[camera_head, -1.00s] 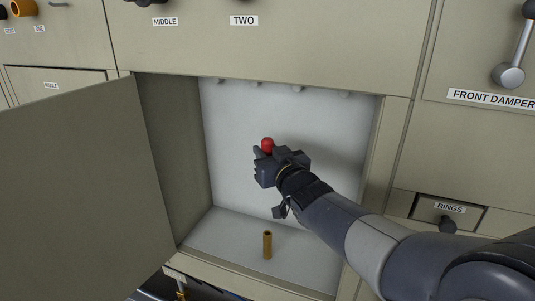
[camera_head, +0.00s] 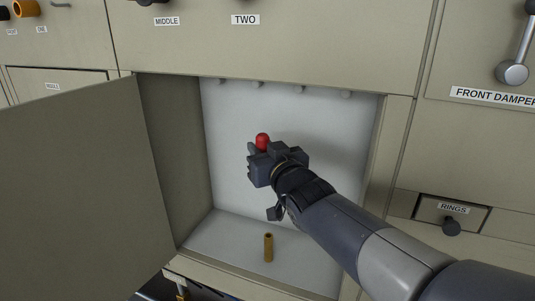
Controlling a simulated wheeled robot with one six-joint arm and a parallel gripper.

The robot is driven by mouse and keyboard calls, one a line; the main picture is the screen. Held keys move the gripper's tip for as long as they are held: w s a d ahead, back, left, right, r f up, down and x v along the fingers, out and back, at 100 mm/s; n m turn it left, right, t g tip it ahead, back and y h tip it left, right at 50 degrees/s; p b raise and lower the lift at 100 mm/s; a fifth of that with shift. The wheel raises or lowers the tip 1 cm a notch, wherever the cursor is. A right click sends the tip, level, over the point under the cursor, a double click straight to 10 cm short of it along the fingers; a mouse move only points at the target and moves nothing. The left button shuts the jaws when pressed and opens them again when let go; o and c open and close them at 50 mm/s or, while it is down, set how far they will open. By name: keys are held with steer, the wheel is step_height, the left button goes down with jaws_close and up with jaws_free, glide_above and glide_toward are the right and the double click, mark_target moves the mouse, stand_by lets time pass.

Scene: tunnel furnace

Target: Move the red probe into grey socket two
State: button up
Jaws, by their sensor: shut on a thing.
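The red probe (camera_head: 262,141) shows as a rounded red top sticking up from my gripper (camera_head: 260,155). My gripper is shut on it, and the fingers hide its lower part. The gripper is inside the mouth of an open white-lined compartment (camera_head: 225,125), in front of its back wall. No socket marked as grey socket two can be made out. A label reading TWO (camera_head: 245,20) is on the panel above the compartment.
A brass-coloured upright tube (camera_head: 268,248) stands on the compartment floor below my gripper. The open door (camera_head: 80,190) stands at left. Several small knobs line the compartment's top. A RINGS drawer (camera_head: 470,214) and the front damper lever (camera_head: 514,72) are at right.

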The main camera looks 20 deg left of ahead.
steer(key=s+b, duration=0.1)
steer(key=b, duration=0.2)
steer(key=s+b, duration=0.2)
steer(key=b, duration=0.1)
steer(key=s+b, duration=0.1)
steer(key=b, duration=0.2)
steer(key=shift+s+a+f, duration=0.3)
steer(key=shift+a+f, duration=0.05)
steer(key=shift+f, duration=0.05)
steer(key=s+b, duration=0.1)
steer(key=b, duration=0.6)
steer(key=shift+s+d+r, duration=0.1)
steer(key=shift+s+r, duration=0.3)
